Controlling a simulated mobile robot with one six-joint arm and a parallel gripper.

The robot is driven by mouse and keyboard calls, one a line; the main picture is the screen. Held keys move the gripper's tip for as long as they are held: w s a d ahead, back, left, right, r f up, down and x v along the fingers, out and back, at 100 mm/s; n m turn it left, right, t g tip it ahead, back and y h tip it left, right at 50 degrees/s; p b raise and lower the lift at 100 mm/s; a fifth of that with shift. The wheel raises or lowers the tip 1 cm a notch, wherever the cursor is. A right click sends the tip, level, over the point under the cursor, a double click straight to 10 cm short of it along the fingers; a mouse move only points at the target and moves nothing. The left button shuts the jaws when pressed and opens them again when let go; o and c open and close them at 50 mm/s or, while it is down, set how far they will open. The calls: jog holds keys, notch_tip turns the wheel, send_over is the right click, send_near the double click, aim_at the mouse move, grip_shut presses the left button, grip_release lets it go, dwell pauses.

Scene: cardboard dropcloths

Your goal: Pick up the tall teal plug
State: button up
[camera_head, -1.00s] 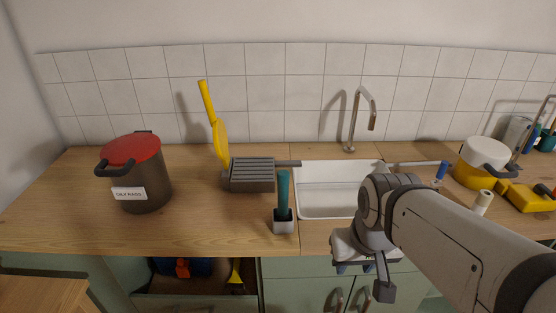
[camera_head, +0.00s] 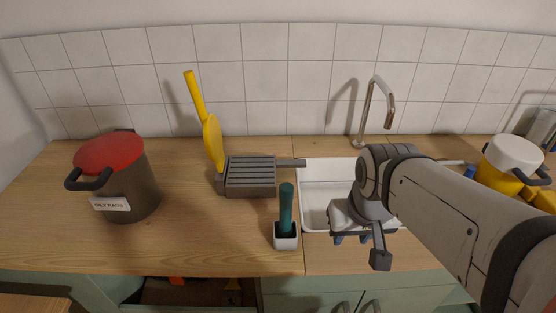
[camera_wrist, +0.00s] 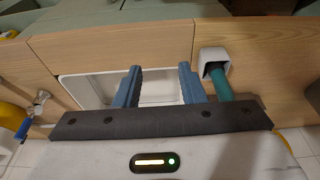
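The tall teal plug (camera_head: 286,207) stands upright in a small white square holder (camera_head: 286,238) near the counter's front edge, left of the sink. In the wrist view the teal plug (camera_wrist: 221,82) rises from its white holder (camera_wrist: 212,55), to the right of my fingers. My gripper (camera_wrist: 159,72) has two blue fingers spread apart with nothing between them.
A white sink (camera_head: 318,181) with a tall tap (camera_head: 372,108) lies behind my gripper. A grey ribbed block (camera_head: 250,178) and yellow paddle (camera_head: 212,140) stand behind the plug. A dark pot with a red lid (camera_head: 110,152) is at left. Counter between pot and plug is clear.

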jog(key=shift+a, duration=0.1)
jog(key=shift+o, duration=0.7)
jog(key=shift+a+r, duration=0.1)
jog(key=shift+o, duration=1.2)
jog(key=w+r+n+p, duration=0.1)
jog(key=w+r+p, duration=0.1)
jog(key=shift+r+n+p, duration=0.15)
jog(key=shift+n+p, duration=0.15)
notch_tip(320, 180, up, 4)
jog(key=n+g+p, duration=0.3)
jog(key=n+p, duration=0.4)
jog(key=p, duration=0.2)
send_over(286, 186)
jog(key=shift+d+r, duration=0.15)
jog(key=shift+d, duration=0.3)
jog(key=shift+w+a+f, duration=0.1)
jog(key=shift+f, duration=0.25)
jog(key=shift+a+f+p, duration=0.15)
jog(key=shift+f+p, duration=0.4)
jog(key=shift+f, duration=1.25)
jog(key=shift+a+f+p, duration=0.15)
jog(key=shift+f+p, duration=0.35)
jog(key=shift+f, duration=1.3)
